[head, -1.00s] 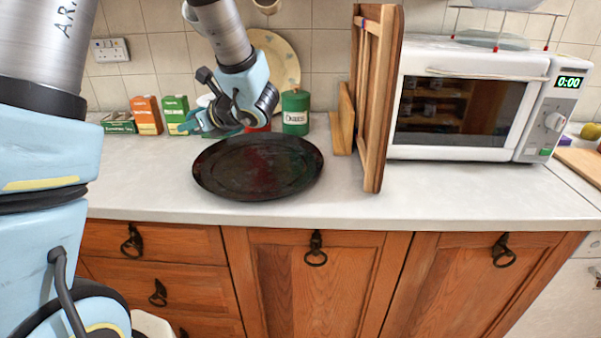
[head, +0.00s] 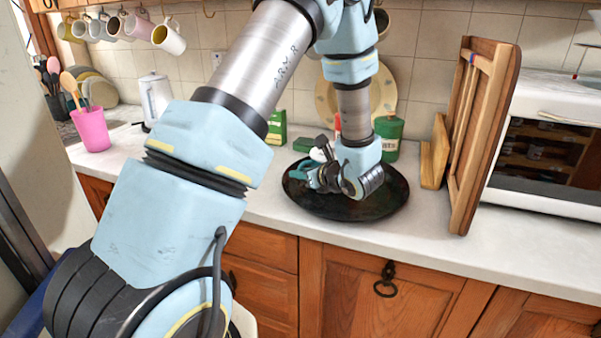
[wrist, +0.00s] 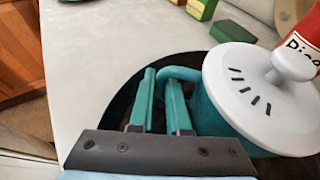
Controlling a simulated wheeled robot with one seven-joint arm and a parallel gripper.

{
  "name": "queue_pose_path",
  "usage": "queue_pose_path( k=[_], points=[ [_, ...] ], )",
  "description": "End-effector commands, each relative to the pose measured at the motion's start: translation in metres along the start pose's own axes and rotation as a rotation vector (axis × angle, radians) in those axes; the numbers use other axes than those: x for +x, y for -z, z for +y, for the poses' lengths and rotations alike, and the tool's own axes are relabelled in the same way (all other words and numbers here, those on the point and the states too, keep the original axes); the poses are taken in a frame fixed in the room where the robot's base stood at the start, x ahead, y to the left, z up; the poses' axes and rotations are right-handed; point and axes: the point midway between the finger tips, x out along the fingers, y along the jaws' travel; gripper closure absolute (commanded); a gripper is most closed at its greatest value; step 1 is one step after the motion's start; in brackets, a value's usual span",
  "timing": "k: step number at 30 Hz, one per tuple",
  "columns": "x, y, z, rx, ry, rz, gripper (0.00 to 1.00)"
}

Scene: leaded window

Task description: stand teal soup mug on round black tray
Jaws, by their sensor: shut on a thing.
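The teal soup mug (wrist: 207,117) has a white vented lid with a knob and shows at the right of the wrist view. My gripper (wrist: 163,78) is shut on its handle, with the teal fingers on either side. The mug looks upright over the round black tray (wrist: 120,100); I cannot tell whether its base touches the tray. In the head view my gripper (head: 302,171) is low over the left part of the tray (head: 350,212), and my wrist hides most of the mug.
A green canister (head: 388,138) stands behind the tray. A wooden rack (head: 484,130) and a white microwave (head: 555,110) stand to its right. A red container (wrist: 300,40) and green boxes (wrist: 232,30) are near the mug. The counter left of the tray is clear.

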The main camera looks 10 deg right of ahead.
Motion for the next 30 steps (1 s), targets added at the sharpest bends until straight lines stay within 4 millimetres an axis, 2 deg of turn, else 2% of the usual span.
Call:
queue_pose_path(
  k=[14, 15, 22, 30],
  points=[
    [0.0029, 0.0066, -0.0004, -0.003, 0.001, -0.003, 1.0],
    [0.0027, 0.0071, 0.0001, -0.001, 0.001, 0.0, 0.83],
    [0.0025, 0.0065, 0.0002, 0.0, 0.0, 0.0, 0.57],
    [0.0026, 0.0065, 0.0007, 0.0, -0.001, 0.0, 0.55]
  ],
)
